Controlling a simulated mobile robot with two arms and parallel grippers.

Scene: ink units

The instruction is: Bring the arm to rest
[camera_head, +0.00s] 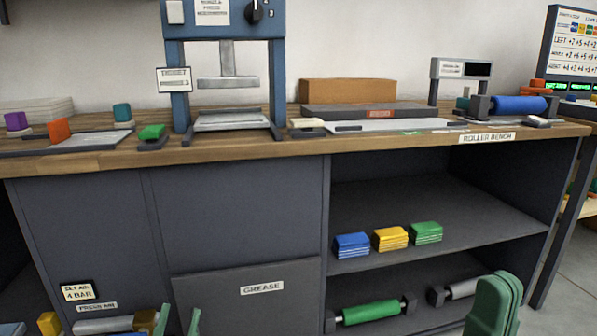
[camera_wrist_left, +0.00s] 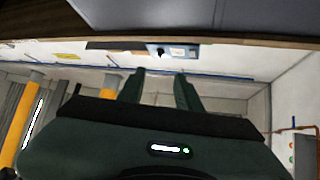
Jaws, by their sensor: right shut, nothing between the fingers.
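My left gripper (camera_head: 178,322) shows at the bottom edge of the head view, with its green fingertips in front of the cabinet's lower part. In the left wrist view its two fingers (camera_wrist_left: 159,88) stand apart with nothing between them, so it is open. My right gripper (camera_head: 495,305) is at the bottom right of the head view, in front of the lower shelf. It is shut and holds nothing. Most of both arms is out of view.
The wooden bench top (camera_head: 300,148) carries a blue-grey press (camera_head: 222,75) and a blue roller (camera_head: 520,105). Blue (camera_head: 351,245), yellow (camera_head: 389,238) and green (camera_head: 426,232) blocks sit on the upper shelf. A green roller (camera_head: 370,311) lies below. Floor shows at right.

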